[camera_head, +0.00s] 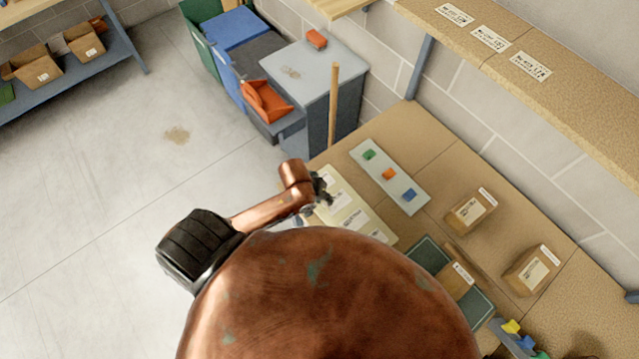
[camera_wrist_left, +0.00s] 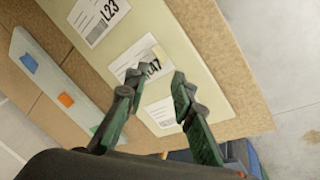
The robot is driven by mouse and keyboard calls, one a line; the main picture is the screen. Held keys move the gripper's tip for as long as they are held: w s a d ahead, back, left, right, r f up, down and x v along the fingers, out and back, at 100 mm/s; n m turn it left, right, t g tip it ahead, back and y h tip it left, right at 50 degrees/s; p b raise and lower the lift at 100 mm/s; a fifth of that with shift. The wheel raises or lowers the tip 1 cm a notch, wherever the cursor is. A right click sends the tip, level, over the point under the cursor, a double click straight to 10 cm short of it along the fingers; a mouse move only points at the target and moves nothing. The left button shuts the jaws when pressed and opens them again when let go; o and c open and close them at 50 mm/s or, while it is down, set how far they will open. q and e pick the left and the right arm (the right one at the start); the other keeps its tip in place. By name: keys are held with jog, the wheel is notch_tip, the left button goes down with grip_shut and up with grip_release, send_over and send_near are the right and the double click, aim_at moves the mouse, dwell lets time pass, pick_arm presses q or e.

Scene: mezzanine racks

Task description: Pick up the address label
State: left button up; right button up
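White printed address labels lie on a cream backing sheet (camera_head: 343,202), (camera_wrist_left: 188,55) on the brown bench. In the left wrist view, one label reads L23 (camera_wrist_left: 95,22), a middle one ends in 47 (camera_wrist_left: 137,58), and a third (camera_wrist_left: 164,112) lies nearest the sheet's end. My left gripper (camera_head: 322,190), (camera_wrist_left: 152,84) is over the sheet, its fingers spread and empty on either side of the area between the middle and end labels. I cannot tell whether the tips touch the sheet. My arm hides part of the bench in the head view. My right gripper is out of view.
A pale strip (camera_head: 405,190) with green, orange and blue pieces lies beside the sheet. An upright wooden post (camera_head: 333,105) stands near the sheet's far end.

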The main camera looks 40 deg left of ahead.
pick_arm(q)
jog(key=w+n, duration=0.1)
jog(key=a+r+n+g, duration=0.1)
jog(key=w+r+n, duration=0.1)
jog(key=n, duration=0.1)
jog(key=shift+w+a+r+g, duration=0.2)
jog(key=shift+w+a+g, duration=0.05)
jog(key=shift+w+g, duration=0.05)
jog(key=a+r+n+g+y, duration=0.2)
jog(key=a+r+n, duration=0.1)
jog(key=a+n, duration=0.3)
jog(key=shift+n, duration=0.3)
jog(key=shift+s+a+f+p, duration=0.1)
jog(key=shift+f+p, duration=0.15)
jog(key=shift+f, duration=1)
jog(key=shift+w+a+f+p, duration=0.1)
jog(key=shift+f+p, duration=0.1)
jog(key=shift+f, duration=1.05)
jog(key=shift+s+a+f+p, duration=0.1)
jog(key=shift+f+p, duration=0.15)
jog(key=shift+f, duration=1)
jog(key=shift+c, duration=0.6)
grip_shut()
